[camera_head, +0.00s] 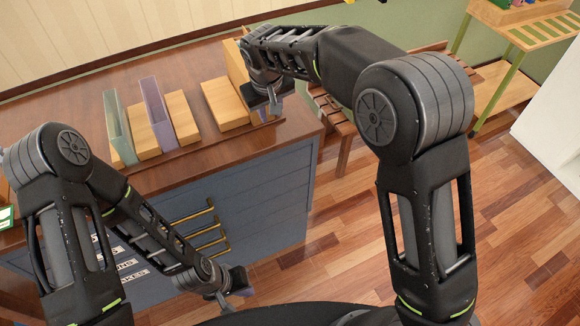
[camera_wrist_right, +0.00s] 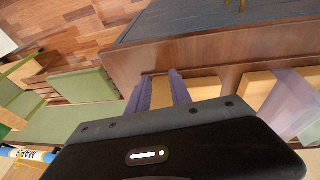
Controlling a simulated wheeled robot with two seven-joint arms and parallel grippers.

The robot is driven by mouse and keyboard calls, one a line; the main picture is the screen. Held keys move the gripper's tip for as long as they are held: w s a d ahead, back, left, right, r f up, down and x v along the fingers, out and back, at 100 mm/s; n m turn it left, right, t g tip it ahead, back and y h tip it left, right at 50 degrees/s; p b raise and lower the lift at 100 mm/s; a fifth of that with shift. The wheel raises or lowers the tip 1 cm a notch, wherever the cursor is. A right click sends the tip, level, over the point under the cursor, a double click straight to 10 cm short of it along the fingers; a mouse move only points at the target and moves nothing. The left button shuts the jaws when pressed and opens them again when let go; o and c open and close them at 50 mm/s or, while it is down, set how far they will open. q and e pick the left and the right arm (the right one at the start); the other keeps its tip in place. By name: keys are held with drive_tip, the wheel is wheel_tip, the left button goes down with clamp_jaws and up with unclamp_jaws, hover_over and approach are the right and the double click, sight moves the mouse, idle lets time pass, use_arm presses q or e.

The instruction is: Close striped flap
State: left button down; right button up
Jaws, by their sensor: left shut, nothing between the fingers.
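I cannot make out a striped flap for certain in either view. My left gripper (camera_head: 224,301) is shut and empty, low in front of the dark blue-grey cabinet front (camera_head: 262,205), below its brass handles (camera_head: 207,232). My right gripper (camera_head: 270,103) is over the right end of the wooden top, beside the end wooden block (camera_head: 237,65). In the right wrist view the right gripper's fingers (camera_wrist_right: 161,92) stand apart, with wood showing between them; I see no clear grip on it. My left forearm hides part of the cabinet front.
On the wooden top (camera_head: 70,105) stand a green divider (camera_head: 118,128), a lavender divider (camera_head: 157,113) and several wooden blocks (camera_head: 225,103). White labels (camera_head: 131,257) sit on the cabinet front. A wooden bench (camera_head: 340,120) and a green-framed rack (camera_head: 525,35) stand at right.

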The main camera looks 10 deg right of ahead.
drive_tip(key=s+d+f+g, duration=0.1)
drive_tip(key=s+d+f, duration=0.1)
drive_tip(key=f, duration=0.5)
drive_tip(key=s+d+f+m+y, duration=0.1)
drive_tip(key=s+d+f, duration=0.1)
drive_tip(key=f, duration=0.6)
drive_tip(key=shift+s+f+g, duration=0.3)
drive_tip(key=shift+s+g, duration=0.1)
drive_tip(key=shift+s, duration=0.5)
